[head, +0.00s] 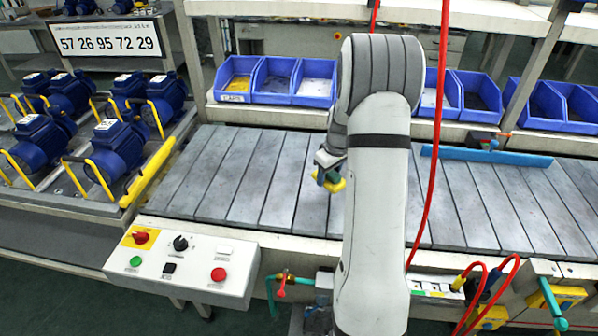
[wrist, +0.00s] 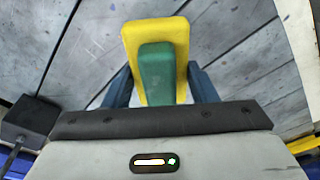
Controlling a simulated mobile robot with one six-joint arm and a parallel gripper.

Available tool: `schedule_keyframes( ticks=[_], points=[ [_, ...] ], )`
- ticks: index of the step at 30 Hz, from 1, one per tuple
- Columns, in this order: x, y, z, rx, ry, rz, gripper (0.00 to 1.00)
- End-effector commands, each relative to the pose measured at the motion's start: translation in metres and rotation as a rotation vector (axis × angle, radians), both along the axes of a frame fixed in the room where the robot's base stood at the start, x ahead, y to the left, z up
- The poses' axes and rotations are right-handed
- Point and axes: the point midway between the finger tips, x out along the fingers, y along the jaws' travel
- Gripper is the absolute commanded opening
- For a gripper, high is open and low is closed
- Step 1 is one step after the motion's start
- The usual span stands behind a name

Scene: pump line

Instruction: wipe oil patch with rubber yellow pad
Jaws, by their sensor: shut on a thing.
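My gripper (head: 327,176) is above the grey slatted surface of the line (head: 265,170), left of my arm in the head view. It is shut on the yellow pad (head: 333,186), which has a green grip block. In the wrist view the pad (wrist: 158,35) sits between the two dark blue fingers, with the green block (wrist: 155,70) facing the camera. I cannot tell whether the pad touches the slats. No distinct oil patch can be made out in either view; my arm hides part of the surface.
Blue bins (head: 271,80) stand on a shelf behind the line. A blue bar (head: 487,156) lies across the slats at right. A control box (head: 183,262) is at front left, and blue pumps (head: 107,147) stand on the left. A red hose (head: 434,150) hangs beside my arm.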

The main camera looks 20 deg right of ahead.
Motion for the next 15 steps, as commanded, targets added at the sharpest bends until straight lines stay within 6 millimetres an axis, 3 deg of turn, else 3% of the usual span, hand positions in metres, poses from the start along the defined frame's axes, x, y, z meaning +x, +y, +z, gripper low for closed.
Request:
schedule_keyframes(
  ticks=[6, 15],
  points=[
    [0.001, 0.001, 0.017, -0.001, -0.001, 0.003, 0.31],
    [0.001, 0.002, 0.02, -0.001, 0.0, 0.004, 0.31]
  ],
)
